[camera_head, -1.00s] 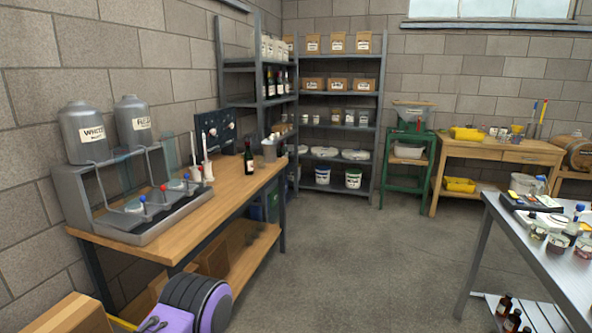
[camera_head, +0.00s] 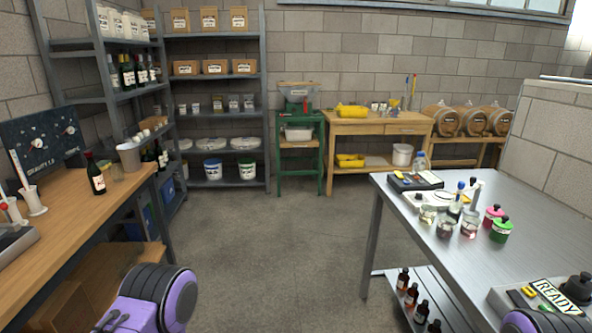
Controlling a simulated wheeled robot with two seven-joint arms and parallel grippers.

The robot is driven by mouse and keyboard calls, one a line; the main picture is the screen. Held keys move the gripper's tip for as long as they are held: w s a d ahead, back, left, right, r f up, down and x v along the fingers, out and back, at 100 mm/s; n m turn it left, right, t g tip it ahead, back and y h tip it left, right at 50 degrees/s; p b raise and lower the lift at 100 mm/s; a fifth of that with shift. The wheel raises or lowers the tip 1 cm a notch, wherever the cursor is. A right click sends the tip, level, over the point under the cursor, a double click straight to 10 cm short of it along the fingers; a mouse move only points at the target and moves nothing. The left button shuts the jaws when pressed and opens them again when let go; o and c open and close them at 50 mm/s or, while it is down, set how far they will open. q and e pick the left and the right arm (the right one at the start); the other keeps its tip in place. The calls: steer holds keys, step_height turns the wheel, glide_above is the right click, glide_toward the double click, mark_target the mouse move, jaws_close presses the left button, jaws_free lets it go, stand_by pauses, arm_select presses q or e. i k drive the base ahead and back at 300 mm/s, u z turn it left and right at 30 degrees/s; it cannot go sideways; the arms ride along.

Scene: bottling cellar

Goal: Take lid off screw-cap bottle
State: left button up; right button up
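I cannot tell which bottle is the screw-cap bottle. A dark wine bottle (camera_head: 95,177) with a pale label stands upright on the wooden bench at left. A clear bottle with a blue cap (camera_head: 421,164) stands at the back of the steel table, and a slim blue-topped vessel (camera_head: 455,206) stands among jars on it. Several small brown bottles with dark caps (camera_head: 412,296) stand on the table's lower shelf. Purple and black parts of my arms show at the bottom left and bottom right. Neither gripper's fingers can be made out, and no bottle is held.
The steel table (camera_head: 385,187) fills the right, carrying jars, a scale and a READY sign (camera_head: 557,297). The wooden bench (camera_head: 75,225) runs along the left. Shelves (camera_head: 218,100), a green stand (camera_head: 321,160) and barrels (camera_head: 443,119) stand at the back. The floor between is clear.

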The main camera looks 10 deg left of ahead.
mark_target(97, 183)
steer(key=i, duration=2)
steer(key=u, duration=0.9)
steer(key=i, duration=1)
steer(key=u, duration=0.9)
